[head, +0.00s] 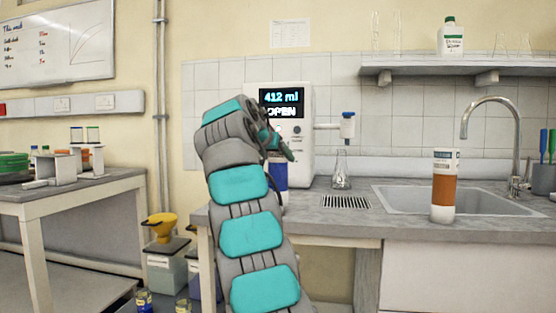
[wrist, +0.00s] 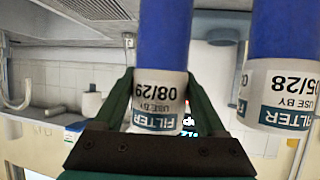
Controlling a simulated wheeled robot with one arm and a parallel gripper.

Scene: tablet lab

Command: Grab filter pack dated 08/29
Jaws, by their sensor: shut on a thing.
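My gripper (wrist: 160,90) is shut on a blue filter pack (wrist: 161,97). Its white label reads "USE BY 08/29", upside down in the wrist view, with one finger on each side. A second blue filter pack (wrist: 280,92) stands close by on the right of that view; its label ends in "5/28", the first digit partly cut. In the head view my gripper (head: 277,145) is in front of the white dispenser, its fingers mostly hidden by my arm. A blue pack (head: 278,175) shows just below it; I cannot tell which one.
The white dispenser (head: 303,152) reads "412 ml OPEN". A flask (head: 341,170) stands under its nozzle. An orange filter pack (head: 444,190) stands by the sink (head: 400,199). A shelf (head: 470,68) hangs above. A side table (head: 70,195) is at left.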

